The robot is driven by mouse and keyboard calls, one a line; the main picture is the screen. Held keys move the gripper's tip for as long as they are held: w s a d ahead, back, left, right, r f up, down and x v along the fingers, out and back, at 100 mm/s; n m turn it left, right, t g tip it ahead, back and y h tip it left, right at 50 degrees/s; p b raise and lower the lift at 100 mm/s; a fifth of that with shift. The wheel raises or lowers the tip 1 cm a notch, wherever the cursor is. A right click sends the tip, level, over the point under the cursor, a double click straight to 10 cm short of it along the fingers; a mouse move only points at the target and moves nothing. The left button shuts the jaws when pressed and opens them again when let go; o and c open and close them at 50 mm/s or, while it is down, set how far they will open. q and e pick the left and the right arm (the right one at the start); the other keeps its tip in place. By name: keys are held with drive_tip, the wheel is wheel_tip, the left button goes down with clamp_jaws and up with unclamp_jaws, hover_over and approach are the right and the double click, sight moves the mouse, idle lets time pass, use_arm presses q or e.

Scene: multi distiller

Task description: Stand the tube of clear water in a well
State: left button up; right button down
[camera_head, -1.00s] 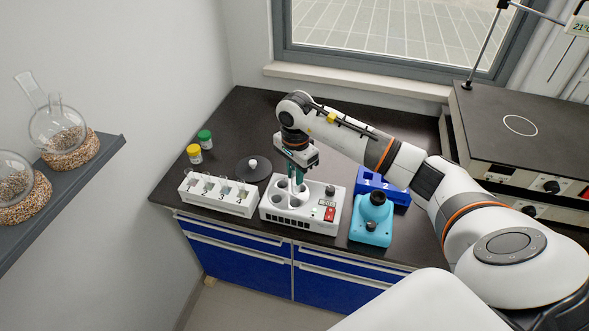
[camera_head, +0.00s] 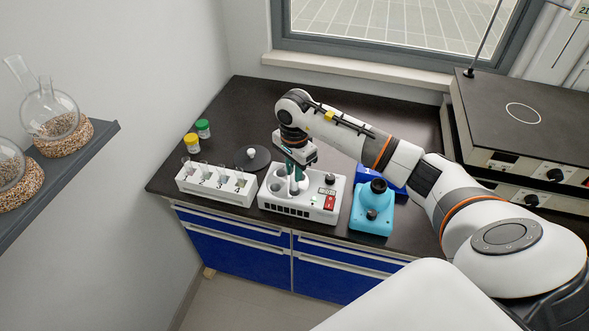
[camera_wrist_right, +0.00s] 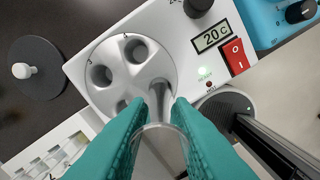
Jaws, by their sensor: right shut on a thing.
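My right gripper (camera_head: 293,182) has teal fingers and points down over the wells of a white device (camera_head: 272,205). In the right wrist view, the gripper (camera_wrist_right: 160,138) is shut on a clear tube (camera_wrist_right: 160,128), whose round rim shows between the fingers. The tube looks colourless; its liquid cannot be made out. It points toward the round grey well block (camera_wrist_right: 112,62), which has several holes. A grey shape beyond the fingertips overlaps the block's edge; I cannot tell whether the tube's lower end is inside a well. My left gripper is out of view.
A white numbered rack (camera_head: 213,190) with several tubes stands left of the device. A turquoise instrument (camera_head: 370,212) stands right, with a blue block (camera_head: 365,176) partly hidden behind it.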

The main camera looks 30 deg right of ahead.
drive_tip(key=shift+f, duration=0.1)
idle(0.3)
drive_tip(key=shift+f+b, duration=2.15)
drive_tip(key=shift+f, duration=0.1)
drive_tip(key=c, duration=1.2)
unclamp_jaws()
drive_tip(key=shift+r+p, duration=2)
drive_tip(key=shift+r, duration=1.55)
